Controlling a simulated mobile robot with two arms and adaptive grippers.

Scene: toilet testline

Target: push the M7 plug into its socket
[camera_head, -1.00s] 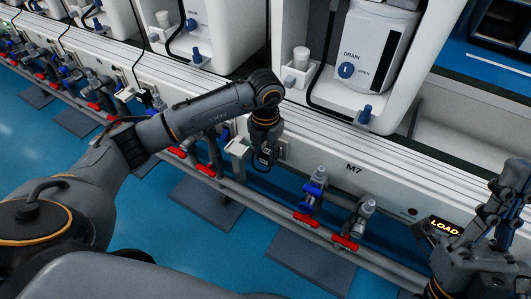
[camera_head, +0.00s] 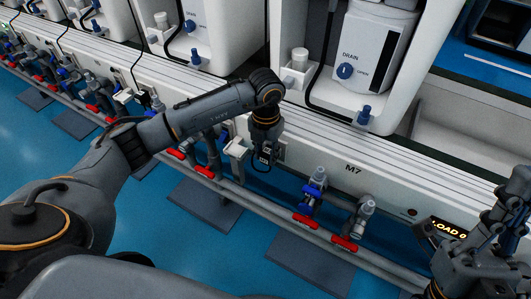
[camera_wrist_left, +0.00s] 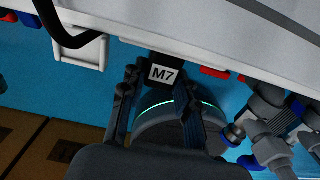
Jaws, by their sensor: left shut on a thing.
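The M7 plug (camera_wrist_left: 162,73) is a dark block with a white M7 label, held between the fingers of my left gripper (camera_wrist_left: 158,92) in the left wrist view. In the head view my left gripper (camera_head: 264,156) points down at the front of the white rail, left of the M7 marking (camera_head: 354,169). A pale socket plate (camera_head: 282,150) shows partly behind it. The fingers and plug hide the socket opening, so I cannot tell how far in the plug is. My right gripper (camera_head: 478,225) is open and empty at the lower right.
Valves with blue and red handles (camera_head: 308,198) stand right of my left gripper, along the pipe below the rail. A white bracket (camera_head: 237,150) is close on its left. A LOAD display (camera_head: 447,228) sits near my right gripper.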

